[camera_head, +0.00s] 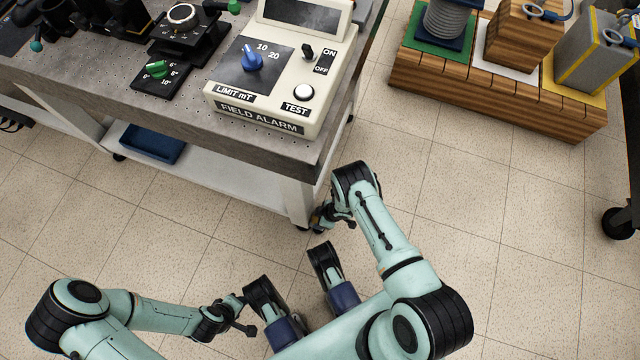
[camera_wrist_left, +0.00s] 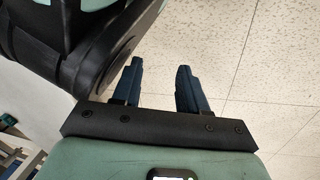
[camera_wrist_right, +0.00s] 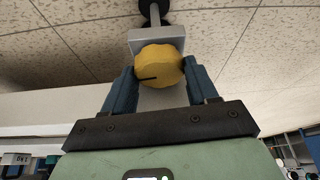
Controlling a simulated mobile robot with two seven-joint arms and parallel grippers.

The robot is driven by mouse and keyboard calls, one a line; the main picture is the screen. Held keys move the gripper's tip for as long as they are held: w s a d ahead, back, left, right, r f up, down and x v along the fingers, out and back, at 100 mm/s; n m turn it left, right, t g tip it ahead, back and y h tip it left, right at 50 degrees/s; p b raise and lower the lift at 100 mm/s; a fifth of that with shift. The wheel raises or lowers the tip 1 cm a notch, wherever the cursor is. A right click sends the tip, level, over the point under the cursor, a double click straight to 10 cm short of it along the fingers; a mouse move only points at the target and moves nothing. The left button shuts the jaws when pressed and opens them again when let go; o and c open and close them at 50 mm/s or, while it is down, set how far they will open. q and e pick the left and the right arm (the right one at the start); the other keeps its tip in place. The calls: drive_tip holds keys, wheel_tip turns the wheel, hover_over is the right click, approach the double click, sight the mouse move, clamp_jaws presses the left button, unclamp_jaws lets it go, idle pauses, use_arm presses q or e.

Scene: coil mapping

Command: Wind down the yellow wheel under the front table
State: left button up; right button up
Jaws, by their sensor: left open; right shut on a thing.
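The yellow wheel (camera_wrist_right: 161,63) shows in the right wrist view, a knob with a dark line on its face, on a grey block below a dark caster. My right gripper (camera_wrist_right: 160,78) is shut on it, one blue finger on each side. In the head view my right gripper (camera_head: 322,218) is at the front table's (camera_head: 285,143) right front leg, and the wheel is hidden there. My left gripper (camera_wrist_left: 160,70) is open and empty, with floor tiles behind it. It shows in the head view low and left of centre (camera_head: 247,328).
A wooden platform (camera_head: 480,97) with several blocks stands at the upper right. Open tiled floor lies to the right.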

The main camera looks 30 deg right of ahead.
drive_tip(key=m+h+p, duration=0.1)
drive_tip(key=m, duration=0.2)
drive_tip(key=shift+a+r+t+p, duration=0.1)
drive_tip(key=shift+a+t+p, duration=0.05)
drive_tip(key=shift+t+p, duration=0.2)
use_arm(q)
drive_tip(key=shift+t, duration=0.7)
drive_tip(key=shift+w+d+r, duration=0.15)
drive_tip(key=shift+w+r, duration=0.75)
drive_tip(key=shift+w, duration=0.15)
drive_tip(key=shift+w+d+r, duration=0.15)
drive_tip(key=shift+w+r, duration=0.75)
drive_tip(key=shift+w, duration=0.1)
use_arm(e)
drive_tip(key=shift+m, duration=0.6)
drive_tip(key=o, duration=1.1)
drive_tip(key=shift+c, duration=0.2)
